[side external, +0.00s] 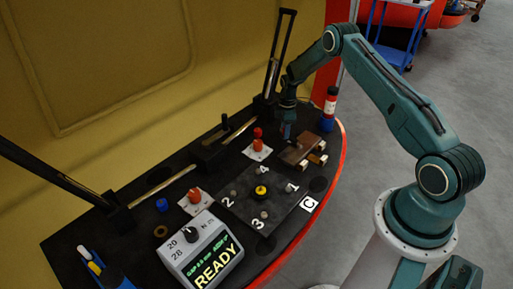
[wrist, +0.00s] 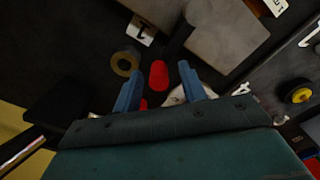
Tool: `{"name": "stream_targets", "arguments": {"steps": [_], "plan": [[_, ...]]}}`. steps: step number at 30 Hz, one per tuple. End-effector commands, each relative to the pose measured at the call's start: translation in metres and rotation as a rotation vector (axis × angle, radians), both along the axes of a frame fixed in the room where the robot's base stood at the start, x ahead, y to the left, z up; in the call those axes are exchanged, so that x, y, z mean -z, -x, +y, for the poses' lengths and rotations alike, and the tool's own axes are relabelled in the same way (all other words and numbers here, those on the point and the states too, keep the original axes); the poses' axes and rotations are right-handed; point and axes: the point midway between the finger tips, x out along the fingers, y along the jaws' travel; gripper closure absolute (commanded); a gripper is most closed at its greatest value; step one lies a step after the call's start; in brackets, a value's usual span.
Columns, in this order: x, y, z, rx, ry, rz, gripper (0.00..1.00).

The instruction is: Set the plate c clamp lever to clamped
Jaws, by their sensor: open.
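The dark plate c (side external: 245,222) lies on the black table beside a white C label (side external: 309,203), with a yellow knob (side external: 261,190) at its middle. One red clamp lever (side external: 257,135) stands on a white base behind the plate. Another red lever (side external: 194,195) is on a white base at its left. My gripper (side external: 288,138) is low at the back of the table, right of the rear lever. In the wrist view my gripper (wrist: 160,82) is open, with a red lever (wrist: 158,75) showing between its blue fingers; contact is not clear.
A brown block (side external: 300,148) lies just in front of my gripper. Black upright posts (side external: 282,45) rise behind. A box (side external: 205,250) reading READY stands in front. A tan ring (wrist: 125,62) lies near the left finger.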

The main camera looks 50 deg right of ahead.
Motion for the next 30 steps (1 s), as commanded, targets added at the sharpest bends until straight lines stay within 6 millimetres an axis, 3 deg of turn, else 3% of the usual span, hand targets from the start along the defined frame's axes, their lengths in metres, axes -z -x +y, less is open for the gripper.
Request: {"name": "stream_targets", "arguments": {"steps": [8,24,30], "plan": [[-0.021,-0.001,-0.001,0.001,0.001,-0.003,0.58],[-0.108,-0.001,0.000,-0.001,0.001,-0.003,0.58],[-0.130,0.000,0.000,-0.001,0.000,-0.001,0.58]]}}
